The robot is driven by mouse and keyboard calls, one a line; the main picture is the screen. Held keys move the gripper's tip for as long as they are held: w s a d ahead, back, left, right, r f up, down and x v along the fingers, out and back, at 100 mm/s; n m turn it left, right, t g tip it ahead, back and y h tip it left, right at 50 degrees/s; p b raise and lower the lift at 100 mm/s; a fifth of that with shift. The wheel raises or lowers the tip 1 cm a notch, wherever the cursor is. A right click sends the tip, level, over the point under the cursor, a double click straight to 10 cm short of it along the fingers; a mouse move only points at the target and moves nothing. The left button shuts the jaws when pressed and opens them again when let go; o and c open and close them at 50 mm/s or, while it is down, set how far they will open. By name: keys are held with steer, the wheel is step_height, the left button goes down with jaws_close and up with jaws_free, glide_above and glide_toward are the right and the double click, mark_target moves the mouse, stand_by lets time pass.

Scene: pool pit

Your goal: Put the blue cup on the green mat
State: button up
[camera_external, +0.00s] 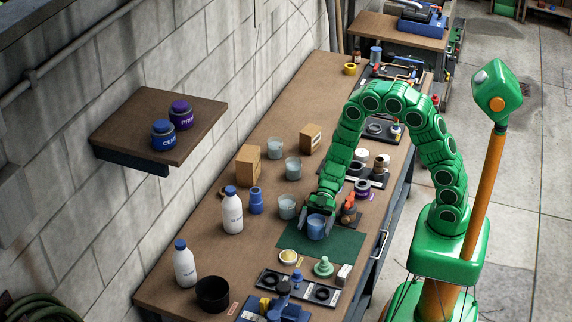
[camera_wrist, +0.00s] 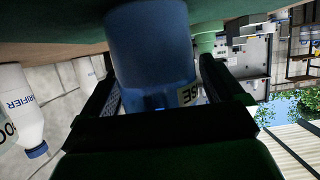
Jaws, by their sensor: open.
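The blue cup (camera_external: 317,229) appears to stand upright on the green mat (camera_external: 347,242), on the part nearer the back. In the wrist view the blue cup (camera_wrist: 150,50) fills the middle of the picture, which is upside down. My gripper (camera_external: 316,226) is at the cup, with one finger on either side of it. In the wrist view the open gripper (camera_wrist: 160,92) has its dark fingers beside the cup. Whether either finger touches it, I cannot tell. The arm hides part of the area behind the cup.
A clear grey cup (camera_external: 287,207) stands just behind the mat. A brown jar with an orange top (camera_external: 349,211) is close on the right. A cream round tin (camera_external: 289,256) and a green knobbed piece (camera_external: 323,266) lie at the mat's front. A white bottle (camera_external: 232,210) stands left.

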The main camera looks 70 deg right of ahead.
steer(key=v, duration=1.2)
